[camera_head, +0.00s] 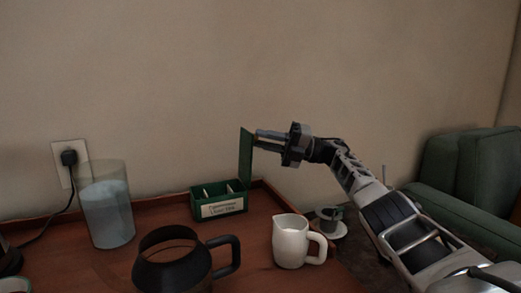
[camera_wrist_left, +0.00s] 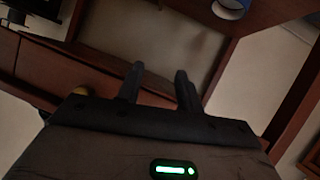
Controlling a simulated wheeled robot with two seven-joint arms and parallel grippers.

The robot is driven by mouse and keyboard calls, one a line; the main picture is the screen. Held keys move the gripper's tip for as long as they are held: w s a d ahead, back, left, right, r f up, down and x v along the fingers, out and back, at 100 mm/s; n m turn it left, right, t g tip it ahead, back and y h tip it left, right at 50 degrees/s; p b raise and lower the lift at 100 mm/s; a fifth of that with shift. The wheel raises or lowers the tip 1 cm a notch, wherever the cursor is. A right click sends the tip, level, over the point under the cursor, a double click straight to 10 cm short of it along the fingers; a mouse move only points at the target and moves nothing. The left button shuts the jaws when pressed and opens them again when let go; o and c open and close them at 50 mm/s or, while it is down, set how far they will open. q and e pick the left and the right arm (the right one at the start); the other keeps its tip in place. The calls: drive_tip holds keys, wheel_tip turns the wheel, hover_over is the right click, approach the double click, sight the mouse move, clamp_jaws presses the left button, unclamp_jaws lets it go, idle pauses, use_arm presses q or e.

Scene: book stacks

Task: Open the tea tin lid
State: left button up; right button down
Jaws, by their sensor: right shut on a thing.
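The tea tin (camera_head: 220,203) is a green box with a white label, on the wooden tabletop near the wall in the head view. Its inside shows from above, with pale dividers or contents. The green lid (camera_head: 246,157) stands upright at the tin's right end. My right gripper (camera_head: 262,138) comes from the right and is shut on the lid near its upper edge. My left gripper is not in the head view; in the left wrist view its two dark fingers (camera_wrist_left: 160,85) are apart with nothing between them.
On the table (camera_head: 190,223) stand a glass jar (camera_head: 106,210), a dark pot with a handle (camera_head: 172,262) and a white pitcher (camera_head: 291,241), all in front or left of my right arm. A cup on a saucer (camera_head: 330,222) sits right. A green armchair (camera_head: 470,175) is far right.

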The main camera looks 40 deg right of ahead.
use_arm(q)
drive_tip(key=shift+r, duration=0.25)
use_arm(e)
drive_tip(key=shift+f, duration=0.1)
drive_tip(key=c, duration=1.3)
unclamp_jaws()
drive_tip(key=shift+d, duration=0.15)
drive_tip(key=shift+s+d+f, duration=0.1)
drive_tip(key=shift+s+d, duration=0.2)
use_arm(q)
drive_tip(key=d+r+t+h+b, duration=0.1)
drive_tip(key=r+b, duration=0.1)
drive_tip(key=b, duration=0.2)
drive_tip(key=shift+d+n+t, duration=0.1)
drive_tip(key=shift+n+t, duration=0.2)
drive_tip(key=shift+t, duration=0.1)
use_arm(e)
drive_tip(key=v, duration=0.6)
drive_tip(key=shift+s+d, duration=0.15)
drive_tip(key=shift+d, duration=0.05)
